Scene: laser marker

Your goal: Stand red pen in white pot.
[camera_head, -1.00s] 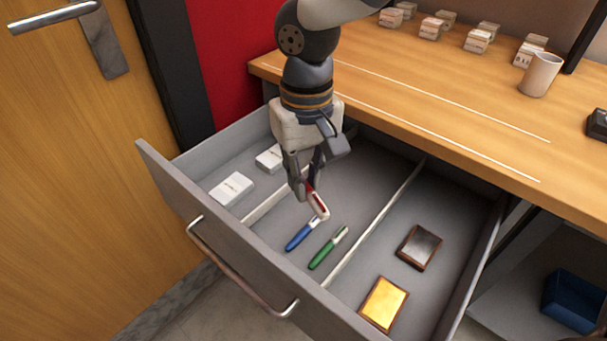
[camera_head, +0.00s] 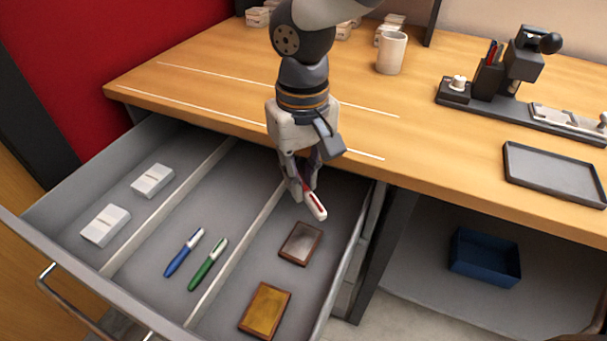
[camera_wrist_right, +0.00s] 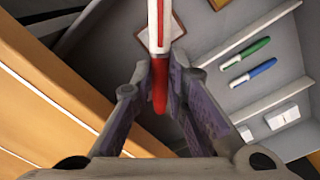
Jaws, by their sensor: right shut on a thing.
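My right gripper (camera_head: 304,186) is shut on the red pen (camera_head: 316,205), which has a white cap end and hangs tilted above the drawer's right compartment. In the right wrist view the red pen (camera_wrist_right: 159,60) runs between the fingers (camera_wrist_right: 160,75), its red end toward the palm and its white part pointing away. The white pot (camera_head: 391,53) stands upright on the wooden desktop, behind and to the right of the gripper. The pot's inside is mostly hidden. My left gripper is in neither current view.
The open drawer (camera_head: 60,205) holds a blue pen (camera_head: 183,252), a green pen (camera_head: 207,265), white boxes (camera_head: 105,225) and two framed plates (camera_head: 300,243). The desktop (camera_head: 220,85) between drawer and pot is largely clear. A black tray (camera_head: 553,176) and marking machine (camera_head: 523,65) are at right.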

